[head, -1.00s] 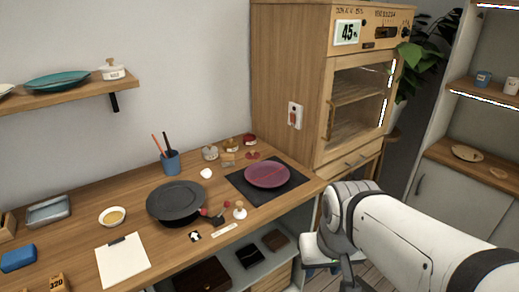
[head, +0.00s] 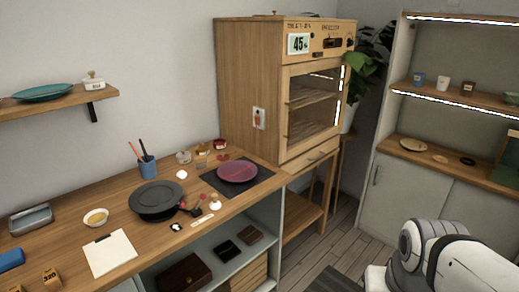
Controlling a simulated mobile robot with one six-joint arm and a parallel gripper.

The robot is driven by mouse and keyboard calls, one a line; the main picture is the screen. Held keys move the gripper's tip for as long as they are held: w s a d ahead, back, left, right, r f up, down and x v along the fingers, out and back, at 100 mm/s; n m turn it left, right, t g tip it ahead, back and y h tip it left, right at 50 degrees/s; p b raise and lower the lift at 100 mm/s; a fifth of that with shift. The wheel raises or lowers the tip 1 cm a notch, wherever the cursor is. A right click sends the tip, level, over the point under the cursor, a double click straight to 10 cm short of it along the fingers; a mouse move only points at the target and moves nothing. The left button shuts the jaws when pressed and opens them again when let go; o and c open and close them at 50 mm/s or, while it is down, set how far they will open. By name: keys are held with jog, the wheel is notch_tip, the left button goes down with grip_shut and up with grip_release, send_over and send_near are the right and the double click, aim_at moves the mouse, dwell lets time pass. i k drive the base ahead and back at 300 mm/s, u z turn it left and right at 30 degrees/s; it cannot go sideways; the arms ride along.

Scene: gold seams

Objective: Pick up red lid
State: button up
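A small red-topped container (head: 219,145) stands at the back of the wooden counter (head: 65,222), near the tall wooden cabinet. Small flat red pieces (head: 223,157) lie just in front of it. They are too small for me to tell whether one of them is the red lid. My white arm shows at the lower right, away from the counter. My gripper is outside the view.
A purple-red plate (head: 238,172) lies on a dark mat (head: 208,179). A dark pan-like dish (head: 155,200), a blue pen cup (head: 147,166) and small pots (head: 183,157) share the counter. The tall cabinet (head: 245,90) borders its right end. Floor (head: 345,235) shows further right.

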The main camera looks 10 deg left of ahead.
aim_at(223, 157)
jog(key=u, duration=0.25)
jog(key=i, duration=1.3)
jog(key=u, duration=0.7)
jog(key=i, duration=0.5)
jog(key=u, duration=0.15)
jog(key=k, duration=0.7)
jog(key=u, duration=0.2)
jog(key=i, duration=0.7)
